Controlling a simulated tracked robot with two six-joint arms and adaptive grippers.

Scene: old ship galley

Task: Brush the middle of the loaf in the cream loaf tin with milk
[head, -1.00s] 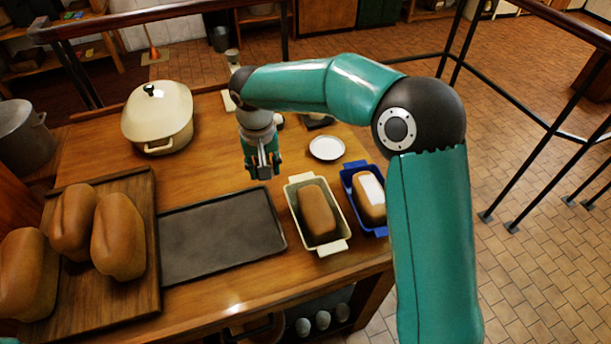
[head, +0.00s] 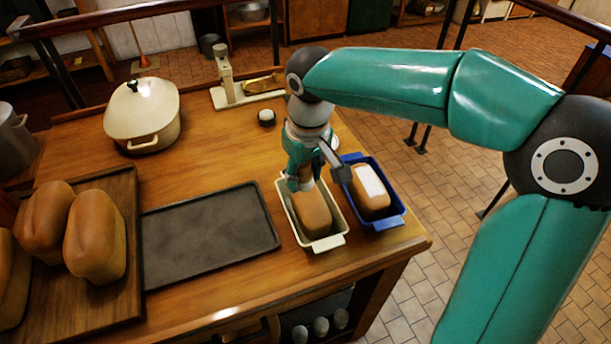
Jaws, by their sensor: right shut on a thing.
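The cream loaf tin (head: 329,243) stands near the table's right front, with a brown loaf (head: 313,214) in it. The visible top of this loaf is plain brown. My right gripper (head: 303,182) points down over the back part of this loaf and hides it. It is shut on a grey, thin-handled thing with a dark block end (head: 341,174), which looks like a brush; the block is over the gap towards the blue tin. Whether anything touches the loaf, I cannot tell. A white dish (head: 335,142) is mostly hidden behind my gripper. My left gripper is out of view.
The blue loaf tin (head: 392,221) stands close on the right, its loaf (head: 372,200) with a white band on top. A dark tray (head: 210,235) lies left. Loaves (head: 95,233) sit on a wooden board (head: 128,190). A cream pot (head: 143,115) and scale (head: 226,85) stand behind.

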